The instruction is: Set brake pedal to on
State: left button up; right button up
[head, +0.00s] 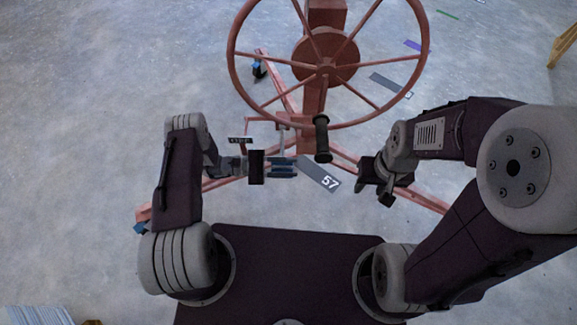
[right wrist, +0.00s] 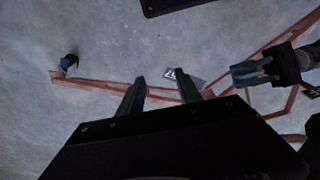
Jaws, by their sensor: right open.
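The red panel lift has a large handwheel (head: 327,68) on its post, with a dark crank grip (head: 322,138). A small dark plate with pale lettering (head: 240,140) sits low on the left of the frame, near a thin grey rod (head: 282,142); I cannot tell for certain which part is the brake pedal. My left gripper (head: 284,168) is just in front of these parts, its blue fingers close together and apparently empty. It also shows in the right wrist view (right wrist: 252,72). My right gripper (head: 378,190) is open and empty, right of the crank grip; its fingers show in the right wrist view (right wrist: 160,92).
The lift's red legs (head: 195,190) spread left and right across the concrete floor, with a caster (head: 259,69) behind. A grey floor marking reading 57 (head: 318,173) lies between my grippers. White sheets (head: 38,315) lie at the lower left. Open floor surrounds the lift.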

pick_arm(q)
jog(key=a+p, duration=0.1)
jog(key=a, duration=0.8)
jog(key=shift+s+p, duration=0.3)
jog(key=shift+s, duration=0.05)
dwell(0.3)
